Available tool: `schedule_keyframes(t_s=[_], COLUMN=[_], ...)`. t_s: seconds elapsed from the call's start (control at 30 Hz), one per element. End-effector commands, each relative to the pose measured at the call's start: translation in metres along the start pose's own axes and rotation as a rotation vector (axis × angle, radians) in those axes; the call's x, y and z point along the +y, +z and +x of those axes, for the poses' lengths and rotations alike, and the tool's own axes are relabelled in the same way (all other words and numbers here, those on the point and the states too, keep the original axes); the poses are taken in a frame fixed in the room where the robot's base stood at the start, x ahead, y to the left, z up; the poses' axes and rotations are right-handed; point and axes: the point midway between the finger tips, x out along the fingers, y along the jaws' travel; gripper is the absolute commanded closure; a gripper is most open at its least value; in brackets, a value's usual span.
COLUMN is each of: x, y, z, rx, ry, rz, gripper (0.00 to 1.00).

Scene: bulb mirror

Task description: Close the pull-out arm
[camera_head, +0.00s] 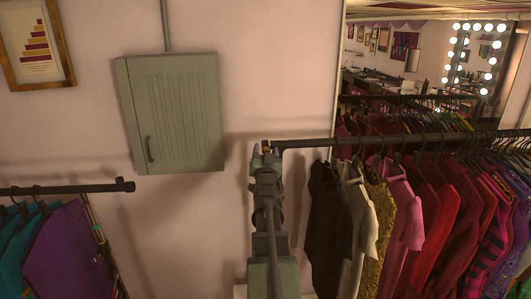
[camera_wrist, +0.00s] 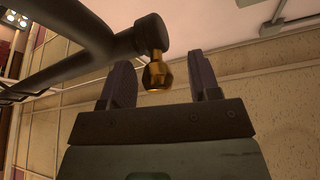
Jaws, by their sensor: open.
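A dark metal bar, which looks like the pull-out arm (camera_head: 305,143), runs left from the clothes rail at the right. In the wrist view its dark bar (camera_wrist: 82,58) ends in a round cap with a small brass knob (camera_wrist: 157,72). My gripper (camera_head: 262,151) is at the bar's left end. In the wrist view my gripper (camera_wrist: 160,60) is open, with a finger on each side of the brass knob. I see a gap on the right of the knob; contact on the left cannot be told. In the head view the knob is too small to make out clearly.
Several garments (camera_head: 380,205) hang close to the right of my arm. A second rail (camera_head: 65,188) with clothes stands at the left. A grey-green wall cabinet (camera_head: 175,112) hangs above left. A large mirror (camera_head: 425,70) fills the upper right.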

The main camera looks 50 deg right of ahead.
Motion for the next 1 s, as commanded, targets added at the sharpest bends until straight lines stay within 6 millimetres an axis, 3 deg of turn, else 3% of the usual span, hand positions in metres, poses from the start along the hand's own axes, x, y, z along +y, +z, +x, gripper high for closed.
schedule_keyframes(t_s=[0.4,0.47,0.93,1.0], x=[0.001,0.001,0.0,0.001], y=[0.003,0.002,0.0,0.007], z=[-0.093,-0.102,-0.105,-0.105], rx=[0.0,0.0,-0.001,-0.042], ry=[0.0,0.0,0.001,0.008], rz=[-0.001,0.0,-0.002,-0.01], gripper=[0.44,0.44,0.44,0.44])
